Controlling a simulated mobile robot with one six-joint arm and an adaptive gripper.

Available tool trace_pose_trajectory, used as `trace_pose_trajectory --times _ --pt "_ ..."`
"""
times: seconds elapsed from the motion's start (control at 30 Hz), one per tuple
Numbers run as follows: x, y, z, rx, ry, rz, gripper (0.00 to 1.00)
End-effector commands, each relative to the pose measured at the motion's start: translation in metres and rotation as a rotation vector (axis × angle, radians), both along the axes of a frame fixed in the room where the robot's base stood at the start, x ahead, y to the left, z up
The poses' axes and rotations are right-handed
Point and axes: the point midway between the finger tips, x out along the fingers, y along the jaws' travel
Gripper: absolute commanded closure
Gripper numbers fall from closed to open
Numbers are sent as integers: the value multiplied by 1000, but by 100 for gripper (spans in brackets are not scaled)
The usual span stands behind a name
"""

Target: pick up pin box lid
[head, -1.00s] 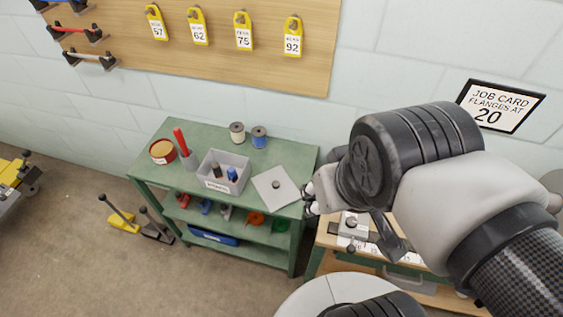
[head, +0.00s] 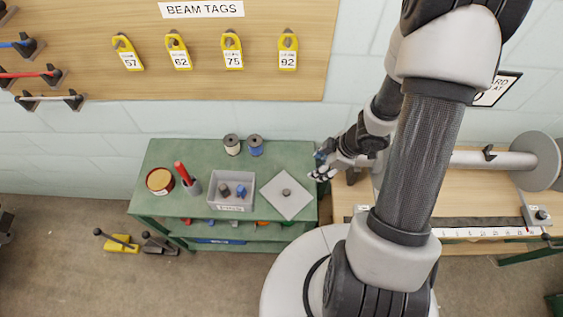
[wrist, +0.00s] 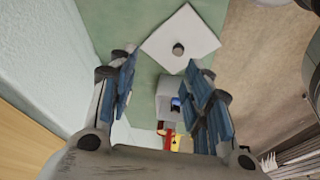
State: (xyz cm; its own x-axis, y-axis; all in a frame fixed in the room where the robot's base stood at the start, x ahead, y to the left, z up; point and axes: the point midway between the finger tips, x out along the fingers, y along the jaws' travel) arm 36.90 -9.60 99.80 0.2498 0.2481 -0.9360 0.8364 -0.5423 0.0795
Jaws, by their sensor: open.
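The pin box lid (head: 287,207) is a flat pale grey square plate with a small dark knob in its middle. It lies turned like a diamond on the right part of the green bench top. In the wrist view the lid (wrist: 190,32) shows whole beyond the fingertips. The open grey pin box (head: 230,203) stands just left of it, with a dark piece and a blue piece inside. My gripper (head: 322,172) is open and empty, above and right of the lid, apart from it. In the wrist view my gripper's blue-padded fingers (wrist: 160,66) are spread wide.
Two spools (head: 244,145) stand at the back of the green bench (head: 200,155). A round red-rimmed tin (head: 160,181) and a cup with a red-handled tool (head: 188,183) stand at the left. A wooden bench with a roller (head: 495,160) is at the right.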

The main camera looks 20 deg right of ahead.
Motion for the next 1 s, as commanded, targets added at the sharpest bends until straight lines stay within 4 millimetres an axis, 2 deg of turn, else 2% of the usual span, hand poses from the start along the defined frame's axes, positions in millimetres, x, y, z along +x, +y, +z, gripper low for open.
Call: trace_pose_trajectory --times 0.1,0.2,0.7,1.0 --pt "-15 15 -11 75 27 48 54" --pt "-19 22 -21 102 33 66 54" --pt "1 58 -113 102 34 69 54" --pt "7 69 -132 101 34 69 54"
